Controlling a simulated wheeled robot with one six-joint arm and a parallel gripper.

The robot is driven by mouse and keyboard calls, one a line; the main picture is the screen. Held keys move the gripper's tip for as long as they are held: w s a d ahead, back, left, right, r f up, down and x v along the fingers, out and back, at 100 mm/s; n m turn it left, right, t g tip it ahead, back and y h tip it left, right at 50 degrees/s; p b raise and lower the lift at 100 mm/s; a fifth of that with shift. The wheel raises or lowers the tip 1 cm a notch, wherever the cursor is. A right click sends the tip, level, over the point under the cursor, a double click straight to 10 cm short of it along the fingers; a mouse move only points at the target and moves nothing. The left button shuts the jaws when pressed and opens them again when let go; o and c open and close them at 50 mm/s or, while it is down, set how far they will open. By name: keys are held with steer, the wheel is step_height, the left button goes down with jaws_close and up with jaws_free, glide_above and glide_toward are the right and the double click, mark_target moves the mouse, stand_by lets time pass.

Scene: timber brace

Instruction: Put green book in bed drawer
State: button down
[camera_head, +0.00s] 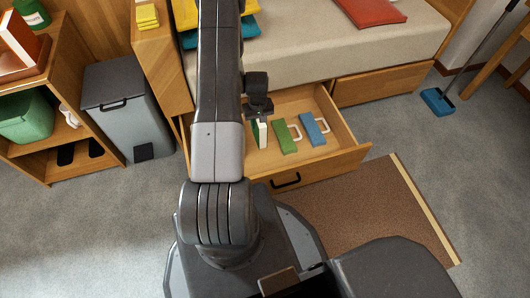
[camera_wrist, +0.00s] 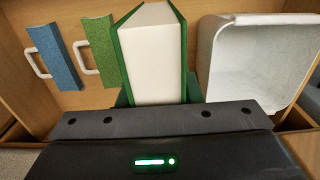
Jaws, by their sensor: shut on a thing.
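The green book (camera_wrist: 155,60) has a green cover and white page edges. My gripper (camera_head: 261,114) is shut on it, and the book (camera_head: 259,133) hangs upright below the jaws. The wooden bed drawer (camera_head: 340,157) is pulled open, and the book is over or inside its left-middle part. I cannot tell whether it touches the drawer floor. In the wrist view the drawer floor (camera_wrist: 75,101) shows behind the book. My arm hides the drawer's left part in the head view.
A green handled object (camera_head: 284,138) and a blue one (camera_head: 314,130) lie in the drawer right of the book. A white open container (camera_wrist: 255,58) is on its other side in the wrist view. A brown mat (camera_head: 365,205) lies before the drawer; a grey bin (camera_head: 125,105) stands left.

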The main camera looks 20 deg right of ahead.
steer(key=d+f+b, duration=0.2)
steer(key=f+b, duration=0.1)
steer(key=f, duration=0.4)
steer(key=s+d+f+b, duration=0.1)
steer(key=f+b, duration=0.3)
steer(key=f, duration=0.4)
steer(key=shift+s+d+f, duration=0.15)
steer(key=shift+s+d, duration=0.1)
steer(key=shift+d, duration=0.55)
steer(key=shift+f+b, duration=0.25)
steer(key=shift+b, duration=0.15)
steer(key=c, duration=1)
jaws_free()
steer(key=shift+r, duration=0.15)
step_height(320, 180, up, 12)
steer(key=p, duration=0.5)
steer(key=shift+r, duration=0.15)
